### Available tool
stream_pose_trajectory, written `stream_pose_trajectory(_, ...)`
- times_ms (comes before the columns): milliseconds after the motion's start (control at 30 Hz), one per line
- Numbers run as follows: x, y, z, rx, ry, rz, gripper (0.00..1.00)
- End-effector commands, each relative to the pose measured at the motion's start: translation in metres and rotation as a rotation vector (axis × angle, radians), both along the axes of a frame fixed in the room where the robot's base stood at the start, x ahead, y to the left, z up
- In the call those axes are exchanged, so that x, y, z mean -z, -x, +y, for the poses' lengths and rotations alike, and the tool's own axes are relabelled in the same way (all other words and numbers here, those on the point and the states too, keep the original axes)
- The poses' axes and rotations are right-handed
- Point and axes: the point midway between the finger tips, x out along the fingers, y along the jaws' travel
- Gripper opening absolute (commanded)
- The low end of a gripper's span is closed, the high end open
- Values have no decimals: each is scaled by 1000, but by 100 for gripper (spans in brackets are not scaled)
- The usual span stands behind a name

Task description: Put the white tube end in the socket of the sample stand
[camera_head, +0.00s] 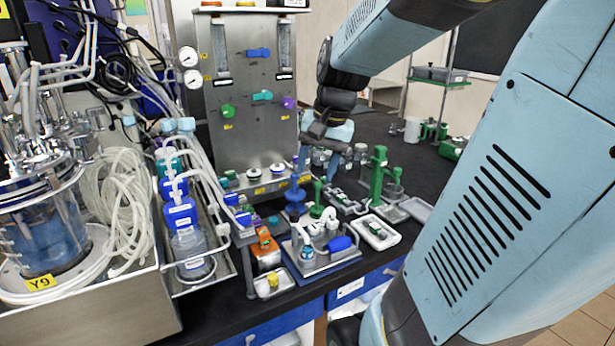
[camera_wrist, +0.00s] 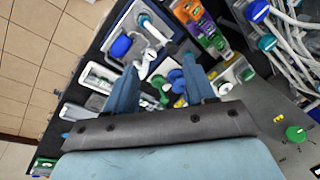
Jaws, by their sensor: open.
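A small stand on a blue base (camera_head: 325,268) sits near the front edge of the bench. It carries a small bottle (camera_head: 307,252), a blue cylinder (camera_head: 340,243) and a white curved tube (camera_head: 322,212). I take it for the sample stand; its socket is too small to tell. In the wrist view the white tube (camera_wrist: 152,32) and the blue cylinder (camera_wrist: 121,46) show beyond my fingertips. My gripper (camera_wrist: 160,78) is open, its two blue fingers apart with nothing visibly held between them.
A steel panel (camera_head: 245,110) with knobs stands behind. A blue-capped bottle (camera_head: 188,245) with tubes stands at left, beside a glass vessel (camera_head: 45,235). The dark bench is clearer at far right.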

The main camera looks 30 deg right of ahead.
Motion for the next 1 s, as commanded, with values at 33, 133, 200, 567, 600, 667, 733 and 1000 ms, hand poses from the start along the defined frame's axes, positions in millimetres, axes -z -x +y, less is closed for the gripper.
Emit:
stream_pose_trajectory(33, -6, 9, 10, -56, 28, -35, 54)
stream_pose_trajectory(133, -13, 26, 23, -169, 93, -101, 54)
stream_pose_trajectory(200, -18, 38, 33, -247, 139, -146, 54)
stream_pose_trajectory(567, -28, 81, 63, -521, 320, -312, 54)
stream_pose_trajectory(600, -28, 83, 64, -532, 328, -319, 54)
stream_pose_trajectory(667, -28, 84, 65, -542, 336, -325, 54)
stream_pose_trajectory(733, -28, 85, 65, -547, 339, -327, 54)
stream_pose_trajectory(1000, -28, 84, 65, -546, 338, -326, 54)
